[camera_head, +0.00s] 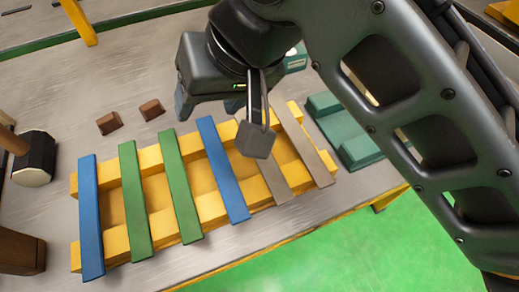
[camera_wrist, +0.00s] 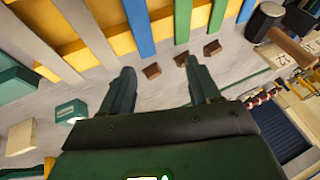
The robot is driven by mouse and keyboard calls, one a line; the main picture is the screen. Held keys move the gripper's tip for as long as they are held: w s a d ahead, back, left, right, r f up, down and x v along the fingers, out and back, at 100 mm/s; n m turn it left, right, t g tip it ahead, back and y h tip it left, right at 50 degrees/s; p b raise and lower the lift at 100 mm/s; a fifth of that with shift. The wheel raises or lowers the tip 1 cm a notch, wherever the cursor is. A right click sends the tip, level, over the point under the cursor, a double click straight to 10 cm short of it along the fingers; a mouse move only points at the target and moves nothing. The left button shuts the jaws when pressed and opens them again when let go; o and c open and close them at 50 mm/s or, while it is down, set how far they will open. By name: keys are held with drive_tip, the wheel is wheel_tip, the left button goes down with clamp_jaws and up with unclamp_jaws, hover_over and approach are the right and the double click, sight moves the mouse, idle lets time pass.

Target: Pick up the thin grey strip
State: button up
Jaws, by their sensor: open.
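Two grey strips lie side by side across a yellow frame, at its right end in the head view: one (camera_head: 275,181) partly hidden by a part of my arm, the other (camera_head: 309,150) at the far right. Both show at upper left in the wrist view, the inner one (camera_wrist: 88,32) and the outer one (camera_wrist: 30,38). I cannot tell which one is meant. My gripper (camera_head: 210,104) is open and empty, above the table just behind the yellow frame. In the wrist view its fingers (camera_wrist: 160,72) stand apart, with the strips off to their left.
Blue strips (camera_head: 222,168) and green strips (camera_head: 179,187) lie left of the grey ones on the yellow frame (camera_head: 204,208). A teal holder (camera_head: 345,130) stands at right, a mallet (camera_head: 35,158) at left.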

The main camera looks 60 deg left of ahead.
drive_tip(key=w+d+t+h, duration=0.1)
drive_tip(key=w, duration=0.1)
drive_tip(key=w+d+t+h, duration=0.1)
drive_tip(key=d+h, duration=0.1)
drive_tip(key=w+d+f+t+h+b, duration=0.1)
drive_tip(key=w+d, duration=0.1)
drive_tip(key=shift+w+d+h, duration=0.15)
drive_tip(key=shift+w+h, duration=0.15)
drive_tip(key=shift+h, duration=0.1)
drive_tip(key=f, duration=0.7)
drive_tip(key=shift+s+a+f, duration=0.1)
drive_tip(key=shift+a, duration=0.3)
clamp_jaws()
